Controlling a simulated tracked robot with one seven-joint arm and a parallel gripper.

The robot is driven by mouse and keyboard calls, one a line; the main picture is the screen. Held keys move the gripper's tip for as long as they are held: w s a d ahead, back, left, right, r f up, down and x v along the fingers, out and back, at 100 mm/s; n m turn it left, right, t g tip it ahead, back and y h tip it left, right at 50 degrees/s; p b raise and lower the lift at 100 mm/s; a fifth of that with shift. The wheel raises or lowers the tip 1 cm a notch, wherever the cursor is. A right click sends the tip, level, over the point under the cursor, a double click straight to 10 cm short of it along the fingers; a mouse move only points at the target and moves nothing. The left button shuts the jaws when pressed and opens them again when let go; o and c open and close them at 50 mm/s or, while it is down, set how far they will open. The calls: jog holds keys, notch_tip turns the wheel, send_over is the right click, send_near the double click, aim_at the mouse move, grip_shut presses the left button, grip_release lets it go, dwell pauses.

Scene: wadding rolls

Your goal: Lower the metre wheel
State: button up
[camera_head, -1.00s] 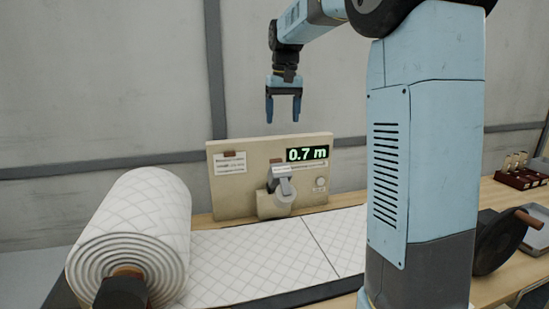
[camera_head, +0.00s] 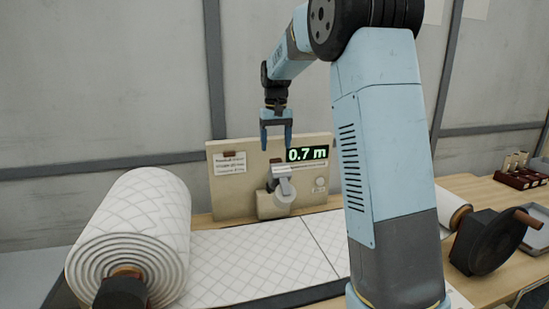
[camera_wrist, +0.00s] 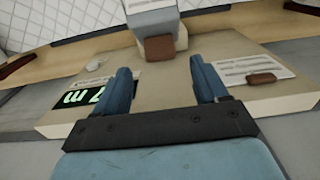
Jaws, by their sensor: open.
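The metre wheel (camera_head: 285,190) is a pale round part on a grey arm. It sits at the front of a beige panel (camera_head: 235,190) whose green display (camera_head: 307,154) reads 0.7 m. I cannot tell whether the wheel touches the cloth. My gripper (camera_head: 276,146) is open and empty, pointing down, just above the wheel's mount in the head view. In the wrist view my gripper (camera_wrist: 160,70) shows its two blue fingers spread, with a brown tab (camera_wrist: 160,48) on a grey housing (camera_wrist: 150,14) between and beyond them. The wheel itself is not clear there.
White quilted wadding (camera_head: 255,262) lies flat across the bench from a large roll (camera_head: 135,225) at the left. A dark crank wheel (camera_head: 487,242) with a wooden handle stands at the right. A rack (camera_head: 520,176) of small items is behind it. My arm hides part of the bench.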

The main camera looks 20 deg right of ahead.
aim_at(276, 159)
jog(key=shift+f, duration=2.7)
grip_shut()
jog(key=shift+a, duration=0.15)
